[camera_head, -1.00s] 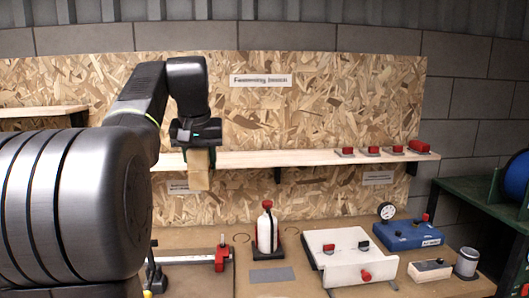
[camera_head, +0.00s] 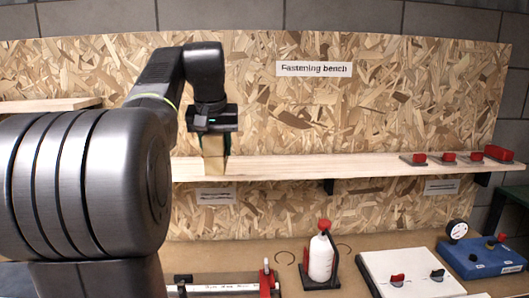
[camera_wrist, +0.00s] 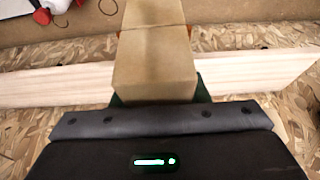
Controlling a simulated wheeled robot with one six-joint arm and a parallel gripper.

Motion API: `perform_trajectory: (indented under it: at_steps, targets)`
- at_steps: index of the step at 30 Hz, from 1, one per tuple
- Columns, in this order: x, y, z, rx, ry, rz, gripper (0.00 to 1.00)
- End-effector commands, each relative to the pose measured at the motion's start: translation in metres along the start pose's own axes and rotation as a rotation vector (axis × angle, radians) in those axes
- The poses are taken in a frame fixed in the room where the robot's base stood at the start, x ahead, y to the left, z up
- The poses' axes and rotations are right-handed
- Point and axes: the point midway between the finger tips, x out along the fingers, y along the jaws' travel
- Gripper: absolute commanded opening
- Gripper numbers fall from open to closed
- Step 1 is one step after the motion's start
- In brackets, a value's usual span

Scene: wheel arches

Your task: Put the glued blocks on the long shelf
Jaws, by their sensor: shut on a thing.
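The glued blocks (camera_head: 214,157) are a tan wooden piece held upright below my gripper (camera_head: 213,135). In the wrist view the glued blocks (camera_wrist: 155,50) show a seam across them, and my gripper (camera_wrist: 158,98) is shut on them. The long shelf (camera_head: 330,166) is a pale plank along the chipboard wall. In the head view the blocks overlap the shelf's left part. In the wrist view the long shelf (camera_wrist: 250,67) passes behind the blocks. I cannot tell whether the blocks touch it.
Several red-topped items, one a red block (camera_head: 498,153), sit at the shelf's right end. Below are a glue bottle (camera_head: 320,256), a red-ended clamp (camera_head: 266,278), a white board (camera_head: 410,272) and a blue gauge box (camera_head: 482,258). The shelf's middle is clear.

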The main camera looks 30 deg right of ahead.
Motion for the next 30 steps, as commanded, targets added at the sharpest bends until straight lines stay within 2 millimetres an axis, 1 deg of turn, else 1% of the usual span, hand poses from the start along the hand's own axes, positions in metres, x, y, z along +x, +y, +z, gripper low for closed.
perform_trajectory:
  at_steps: [4,12,21,24,30]
  targets:
    - [0.007,0.0,-0.023,0.0,-0.002,0.0,0.12]
    - [0.029,0.0,-0.077,0.0,-0.002,0.0,0.12]
    - [0.052,0.0,-0.132,0.001,-0.002,0.0,0.12]
    - [0.058,0.0,-0.147,0.001,-0.001,0.0,0.12]
    - [0.067,0.0,-0.169,0.0,0.001,0.0,0.12]
